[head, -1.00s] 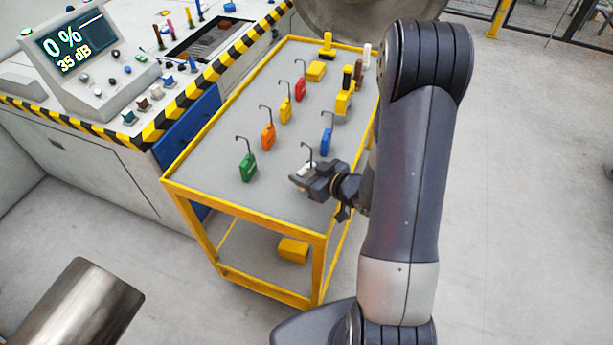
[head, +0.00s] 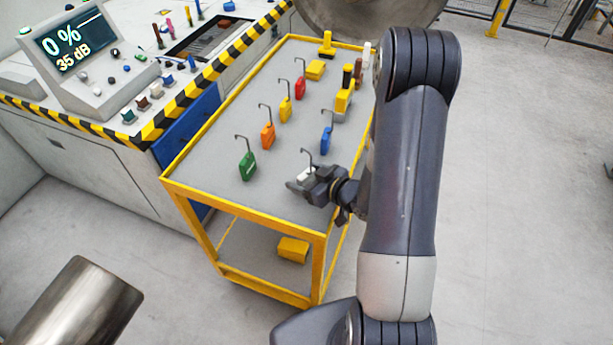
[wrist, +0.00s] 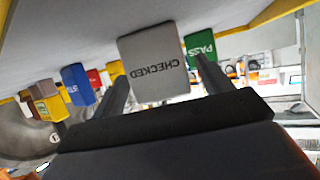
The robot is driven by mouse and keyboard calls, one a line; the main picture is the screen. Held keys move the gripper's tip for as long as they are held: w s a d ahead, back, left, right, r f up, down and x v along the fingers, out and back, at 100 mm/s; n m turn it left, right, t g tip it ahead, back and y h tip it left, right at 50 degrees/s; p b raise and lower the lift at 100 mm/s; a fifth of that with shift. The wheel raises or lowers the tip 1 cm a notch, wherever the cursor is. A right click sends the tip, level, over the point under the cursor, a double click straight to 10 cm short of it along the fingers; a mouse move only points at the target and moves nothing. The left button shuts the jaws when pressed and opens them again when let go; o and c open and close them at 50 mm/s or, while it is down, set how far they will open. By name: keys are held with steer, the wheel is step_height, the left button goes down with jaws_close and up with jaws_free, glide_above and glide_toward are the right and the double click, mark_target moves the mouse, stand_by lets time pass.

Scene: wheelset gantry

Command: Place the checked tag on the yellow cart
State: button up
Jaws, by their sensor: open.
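The checked tag (wrist: 157,65) is a light grey block marked CHECKED, its lettering upside down in the wrist view. It stands on the grey top of the yellow cart (head: 245,211), near the front right, and shows as a small whitish block with a thin dark hook in the head view (head: 305,174). My gripper (head: 308,183) is open at the tag. In the wrist view the two fingers (wrist: 162,72) lie on either side of the tag, and I see no clear grip on it. In the head view the gripper partly hides the tag.
Hooked green (head: 247,166), orange (head: 267,136), yellow (head: 285,109), red (head: 300,88) and blue (head: 326,140) tags stand on the cart top. Yellow blocks and stamp-like pieces are at its far end. A control console (head: 90,60) stands left.

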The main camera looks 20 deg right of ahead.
steer(key=shift+r, duration=0.2)
steer(key=v, duration=1.1)
steer(key=shift+s+d+r, duration=0.15)
steer(key=shift+s+d, duration=0.1)
steer(key=shift+s, duration=0.15)
stand_by(0.9)
